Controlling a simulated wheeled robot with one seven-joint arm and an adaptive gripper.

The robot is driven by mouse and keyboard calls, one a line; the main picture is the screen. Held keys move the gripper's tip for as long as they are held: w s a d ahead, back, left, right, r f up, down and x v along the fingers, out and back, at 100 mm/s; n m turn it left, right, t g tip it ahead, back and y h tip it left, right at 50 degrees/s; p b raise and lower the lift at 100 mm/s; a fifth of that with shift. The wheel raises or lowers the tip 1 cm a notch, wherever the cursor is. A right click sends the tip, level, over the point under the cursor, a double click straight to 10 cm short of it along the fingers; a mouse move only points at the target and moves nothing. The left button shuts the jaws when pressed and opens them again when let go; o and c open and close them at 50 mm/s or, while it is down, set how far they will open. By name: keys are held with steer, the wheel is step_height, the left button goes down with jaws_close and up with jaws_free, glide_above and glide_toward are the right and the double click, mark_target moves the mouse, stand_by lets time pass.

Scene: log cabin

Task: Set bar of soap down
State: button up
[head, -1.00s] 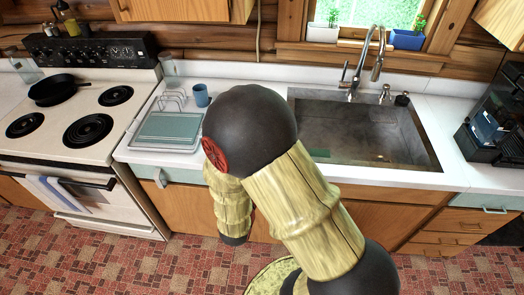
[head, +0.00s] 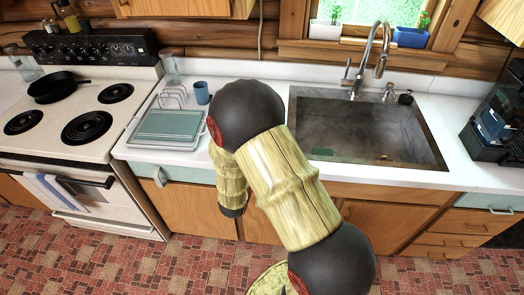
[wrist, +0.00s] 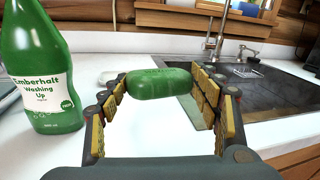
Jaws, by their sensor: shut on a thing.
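The bar of soap (wrist: 158,83) is green and rounded, and in the wrist view it sits between the two jaws of my gripper (wrist: 161,92). My gripper is shut on it, with the left pads at its left end and the right pads at its right end. The white counter (wrist: 160,135) shows below and behind the soap, left of the sink. I cannot tell whether the soap touches the counter. In the head view my arm hides the gripper and the soap.
A green washing-up bottle (wrist: 38,75) stands close on the left in the wrist view. The sink (head: 375,130) with its tap (head: 370,55) is on the right. A drying rack (head: 165,130), a blue mug (head: 202,93) and the stove (head: 75,110) are to the left.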

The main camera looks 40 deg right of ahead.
steer(key=w+f, duration=0.1)
steer(key=w+d+f+b, duration=0.1)
steer(key=f, duration=0.1)
steer(key=w+d+f, duration=0.1)
steer(key=shift+f, duration=0.25)
steer(key=shift+w+d+f+b, duration=0.15)
steer(key=shift+f+b, duration=0.65)
steer(key=shift+f, duration=0.8)
steer(key=shift+f, duration=0.1)
steer(key=shift+f, duration=0.1)
steer(key=o, duration=1.2)
steer(key=shift+c, duration=0.2)
